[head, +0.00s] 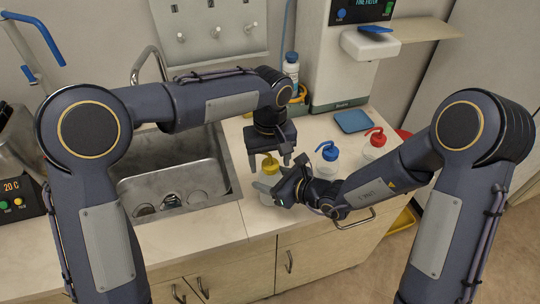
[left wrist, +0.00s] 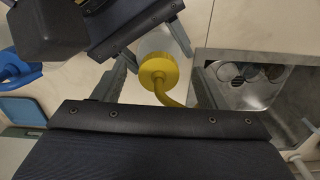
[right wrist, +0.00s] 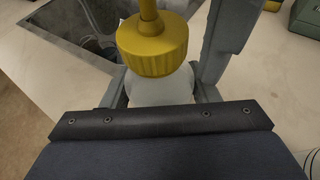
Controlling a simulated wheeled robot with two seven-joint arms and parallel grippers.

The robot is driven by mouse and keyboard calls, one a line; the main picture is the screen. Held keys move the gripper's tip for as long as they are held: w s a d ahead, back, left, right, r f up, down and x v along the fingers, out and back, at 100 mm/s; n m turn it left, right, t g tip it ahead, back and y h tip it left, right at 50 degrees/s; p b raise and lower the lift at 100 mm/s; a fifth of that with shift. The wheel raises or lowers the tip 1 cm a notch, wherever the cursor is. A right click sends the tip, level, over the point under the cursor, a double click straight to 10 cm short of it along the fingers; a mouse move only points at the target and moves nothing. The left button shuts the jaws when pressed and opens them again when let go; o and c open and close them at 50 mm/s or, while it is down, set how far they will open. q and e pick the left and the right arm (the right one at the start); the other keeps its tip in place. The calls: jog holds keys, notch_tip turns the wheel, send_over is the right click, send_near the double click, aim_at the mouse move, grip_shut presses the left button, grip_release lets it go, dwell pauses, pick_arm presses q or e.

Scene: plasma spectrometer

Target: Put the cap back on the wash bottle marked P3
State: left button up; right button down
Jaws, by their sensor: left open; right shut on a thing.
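A translucent wash bottle (right wrist: 160,88) with a yellow cap (head: 270,163) stands upright at the counter's front, right of the sink. The yellow cap (right wrist: 154,45) sits on its top, with a bent yellow spout (left wrist: 172,100). My right gripper (head: 280,178) is shut on the bottle's body from the right. My left gripper (head: 269,158) points down from above and is open, its fingers on either side of the cap with gaps in the left wrist view (left wrist: 160,82). I cannot read a P3 marking; the fingers hide much of the bottle.
A blue-capped bottle (head: 328,152) and a red-capped bottle (head: 375,140) stand to the right. A blue tray (head: 353,121) lies behind them. The sink (head: 170,185) opens to the left. The spectrometer (head: 310,60) and a white bottle with a blue cap (head: 291,68) are at the back.

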pick_arm(q)
jog(key=c, duration=1.2)
jog(key=m, duration=0.8)
jog(key=shift+w+a, duration=0.1)
jog(key=m, duration=0.6)
jog(key=o, duration=1.1)
jog(key=shift+c, duration=0.2)
jog(key=shift+r, duration=2.25)
